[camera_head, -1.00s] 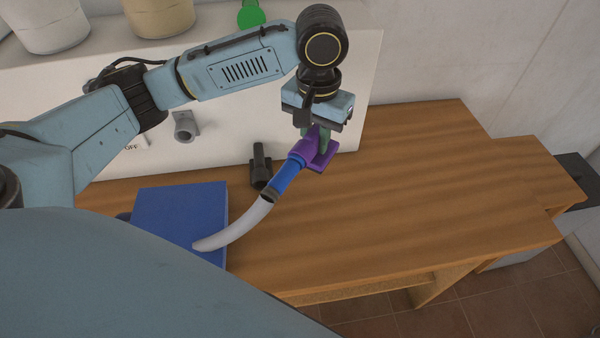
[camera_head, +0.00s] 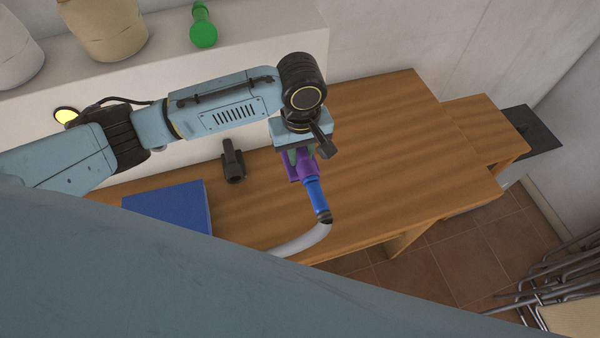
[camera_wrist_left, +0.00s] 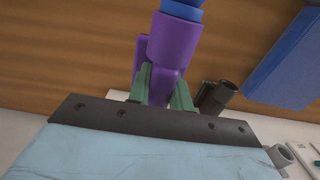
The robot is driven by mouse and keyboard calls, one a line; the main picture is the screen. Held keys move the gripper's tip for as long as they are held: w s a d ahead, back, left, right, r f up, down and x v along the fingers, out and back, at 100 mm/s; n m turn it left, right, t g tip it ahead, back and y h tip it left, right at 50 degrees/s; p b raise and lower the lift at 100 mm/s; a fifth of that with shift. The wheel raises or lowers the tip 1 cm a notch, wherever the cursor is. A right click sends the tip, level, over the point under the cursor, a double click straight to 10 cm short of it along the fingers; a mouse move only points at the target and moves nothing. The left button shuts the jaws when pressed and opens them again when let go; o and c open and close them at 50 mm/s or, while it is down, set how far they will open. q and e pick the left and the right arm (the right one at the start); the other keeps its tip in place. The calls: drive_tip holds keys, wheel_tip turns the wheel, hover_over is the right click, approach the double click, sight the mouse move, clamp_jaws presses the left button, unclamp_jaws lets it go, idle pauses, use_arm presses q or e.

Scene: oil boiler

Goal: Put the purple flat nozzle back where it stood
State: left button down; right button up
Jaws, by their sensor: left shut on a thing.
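The purple flat nozzle (camera_head: 305,167) is held below my left gripper (camera_head: 299,160) in the head view. A blue collar (camera_head: 315,193) and a pale hose (camera_head: 303,240) run from it toward the front of the table. In the left wrist view the purple nozzle (camera_wrist_left: 172,45) sits between the green fingers of my left gripper (camera_wrist_left: 160,85), which is shut on it. The fingers partly hide the nozzle. It appears above the wooden table (camera_head: 400,160); the exact height cannot be told. My right gripper is not in view.
A black nozzle-like piece (camera_head: 232,162) stands on the table left of my gripper, and also shows in the wrist view (camera_wrist_left: 218,96). A blue flat box (camera_head: 170,206) lies further left. A green bottle-like item (camera_head: 203,28) stands on the white ledge behind. The table's right part is clear.

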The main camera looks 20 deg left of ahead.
use_arm(q)
wheel_tip(320, 180, down, 8)
drive_tip(key=shift+f, duration=0.1)
idle(0.4)
drive_tip(key=c, duration=1.3)
unclamp_jaws()
drive_tip(key=shift+f, duration=0.1)
drive_tip(key=shift+o, duration=0.2)
wheel_tip(320, 180, up, 12)
drive_tip(key=shift+r, duration=0.15)
